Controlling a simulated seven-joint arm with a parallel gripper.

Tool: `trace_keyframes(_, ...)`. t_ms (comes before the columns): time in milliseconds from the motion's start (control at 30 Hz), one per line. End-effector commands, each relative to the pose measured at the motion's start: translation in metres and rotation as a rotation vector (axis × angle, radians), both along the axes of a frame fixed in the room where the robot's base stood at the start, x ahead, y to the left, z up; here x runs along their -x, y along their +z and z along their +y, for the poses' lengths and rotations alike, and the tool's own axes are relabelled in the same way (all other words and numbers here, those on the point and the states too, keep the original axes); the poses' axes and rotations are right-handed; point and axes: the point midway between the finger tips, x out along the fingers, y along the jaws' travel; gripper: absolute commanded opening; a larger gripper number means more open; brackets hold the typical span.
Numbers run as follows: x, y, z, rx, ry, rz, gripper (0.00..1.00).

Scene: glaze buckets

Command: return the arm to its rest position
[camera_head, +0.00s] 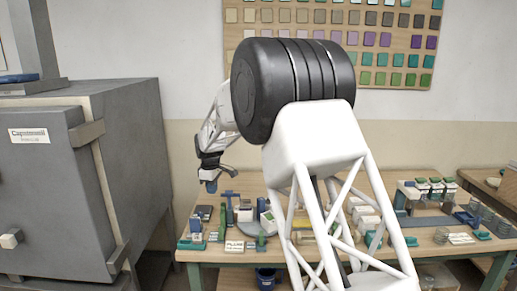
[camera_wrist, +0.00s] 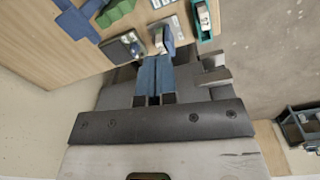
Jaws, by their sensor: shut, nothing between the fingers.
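My gripper (camera_head: 211,186) hangs in the air at the left end of the worktable (camera_head: 310,258) in the head view, with its blue fingertips pointing down. In the wrist view my gripper (camera_wrist: 154,62) shows its two blue fingers side by side and closed together, with nothing between them. The fingers appear above the table's edge, apart from the things on it. My arm's black joint and white lattice link cover the middle of the table in the head view.
A large grey kiln (camera_head: 75,180) stands to the left. Several small tools and boxes crowd the tabletop, with glass jars (camera_head: 480,210) at the right. A board of colour tiles (camera_head: 385,45) hangs behind. A dark blue bucket (camera_head: 266,278) stands below the table. Open air surrounds my gripper.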

Motion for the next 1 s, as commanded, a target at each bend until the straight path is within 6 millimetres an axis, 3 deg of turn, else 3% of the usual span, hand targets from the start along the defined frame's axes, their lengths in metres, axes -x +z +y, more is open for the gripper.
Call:
trace_keyframes(100, 0.017, 0.023, -0.025, -0.005, -0.057, -0.009, 0.00)
trace_keyframes(500, 0.081, 0.080, -0.101, -0.021, -0.252, -0.034, 0.00)
trace_keyframes(1000, 0.177, 0.130, -0.186, -0.043, -0.496, -0.064, 0.00)
